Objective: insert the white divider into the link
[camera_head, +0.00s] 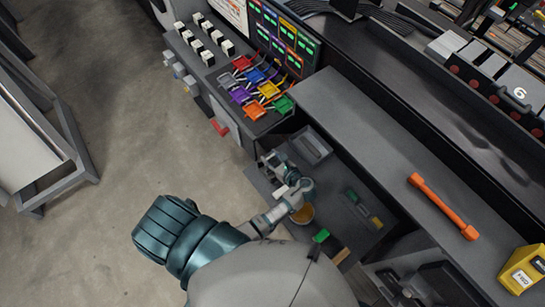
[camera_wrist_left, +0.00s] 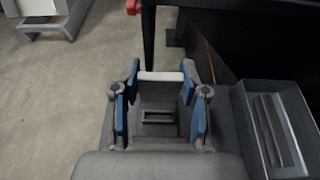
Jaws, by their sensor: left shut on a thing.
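My left gripper (camera_head: 269,160) reaches over the left end of the low grey bench, and its blue finger pads also show in the left wrist view (camera_wrist_left: 160,80). The fingers are shut on the white divider (camera_wrist_left: 160,76), a short white bar lying crosswise between the pads. In the head view the divider cannot be made out clearly. A dark grey part with a slot (camera_wrist_left: 158,116) shows below the divider, between the fingers; I cannot tell whether it is the link or part of the gripper. My right gripper is not in view.
A grey open tray (camera_head: 310,146) stands right of the gripper. A red handle (camera_head: 219,128) sticks out at the bench side. An orange bar (camera_head: 443,205) lies on the raised shelf. A green-ended tool (camera_head: 320,237) lies nearer.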

